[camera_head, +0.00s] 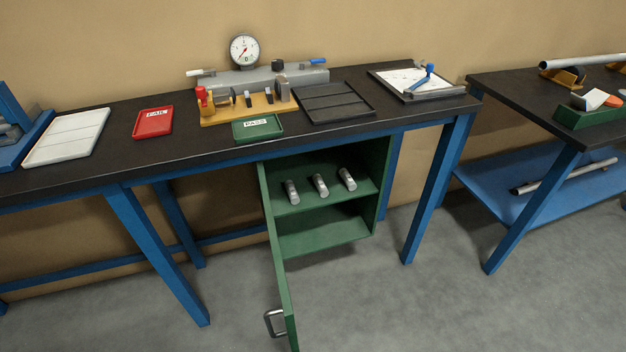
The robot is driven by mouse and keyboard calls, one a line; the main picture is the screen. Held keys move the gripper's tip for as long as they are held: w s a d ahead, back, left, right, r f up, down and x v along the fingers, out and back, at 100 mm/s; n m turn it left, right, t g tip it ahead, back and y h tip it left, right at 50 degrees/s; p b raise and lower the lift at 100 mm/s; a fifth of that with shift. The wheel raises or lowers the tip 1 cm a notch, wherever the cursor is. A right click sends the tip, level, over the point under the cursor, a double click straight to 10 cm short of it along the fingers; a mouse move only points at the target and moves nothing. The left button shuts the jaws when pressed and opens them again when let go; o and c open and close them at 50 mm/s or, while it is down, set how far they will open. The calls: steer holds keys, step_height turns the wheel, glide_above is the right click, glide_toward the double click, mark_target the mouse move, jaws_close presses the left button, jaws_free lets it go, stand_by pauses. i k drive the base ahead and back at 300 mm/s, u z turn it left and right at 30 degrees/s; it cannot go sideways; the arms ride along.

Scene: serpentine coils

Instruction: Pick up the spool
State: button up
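Three short silver cylinders stand or lean in a row on the upper shelf of the open green cabinet: a left one (291,192), a middle one (320,185) and a right one (347,179). They look alike, and I cannot tell which, if any, is the spool. A wooden fixture (247,105) on the bench above holds several metal parts and a red-topped piece, one of which might also be a spool. My gripper is not in view.
The cabinet door (277,255) is swung open toward me. The dark bench (195,149) carries a red FAIL tray (153,122), a green PASS tray (258,129), a black tray (335,102), a white tray (67,136) and a dial gauge (244,50). Grey floor in front is clear.

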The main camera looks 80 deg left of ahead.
mark_target(351, 185)
steer(key=k, duration=2.3)
steer(key=u, duration=1.6)
steer(key=i, duration=1.55)
steer(key=z, duration=0.05)
